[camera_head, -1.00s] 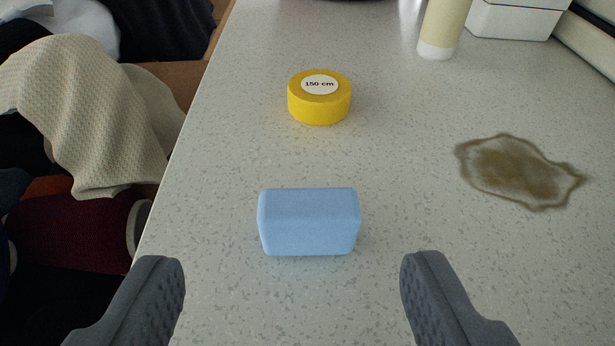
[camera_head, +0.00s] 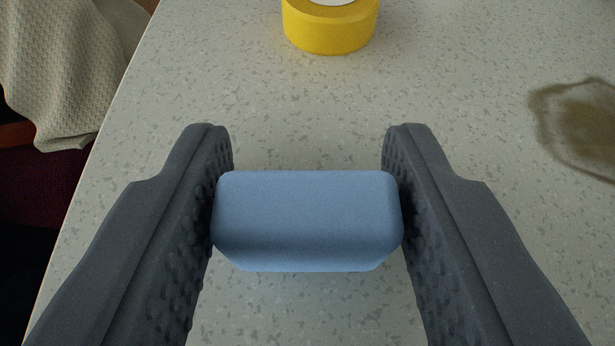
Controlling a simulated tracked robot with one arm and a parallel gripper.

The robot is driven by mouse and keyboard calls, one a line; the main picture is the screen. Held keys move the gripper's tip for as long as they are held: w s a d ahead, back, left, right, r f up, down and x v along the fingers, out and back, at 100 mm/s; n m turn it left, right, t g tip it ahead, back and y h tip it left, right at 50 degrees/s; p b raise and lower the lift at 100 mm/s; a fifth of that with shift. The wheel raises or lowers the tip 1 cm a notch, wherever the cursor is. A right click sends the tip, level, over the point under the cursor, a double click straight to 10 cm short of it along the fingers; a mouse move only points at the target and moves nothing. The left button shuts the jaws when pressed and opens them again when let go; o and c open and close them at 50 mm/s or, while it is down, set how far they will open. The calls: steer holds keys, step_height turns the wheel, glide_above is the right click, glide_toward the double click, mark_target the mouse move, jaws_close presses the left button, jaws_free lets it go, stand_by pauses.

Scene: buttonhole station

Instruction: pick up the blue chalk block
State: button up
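The blue chalk block (camera_head: 307,222) is a light blue, round-edged bar in the lower middle of the view. My gripper (camera_head: 307,150) has one dark grey, ridged finger on each side of it. The inner pads meet the block's left and right ends, so the gripper is shut on it. The fingertips reach a little past the block's far side. The block's underside is hidden, and I cannot tell whether it rests on the speckled counter (camera_head: 460,90) or is just above it.
A yellow tape roll (camera_head: 330,32) stands on the counter beyond the block, cut by the top edge. A brown stain (camera_head: 585,125) lies at the right. The counter's edge runs down the left, with beige cloth (camera_head: 60,70) beyond it.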

steer(key=c, duration=0.4)
steer(key=shift+c, duration=0.2)
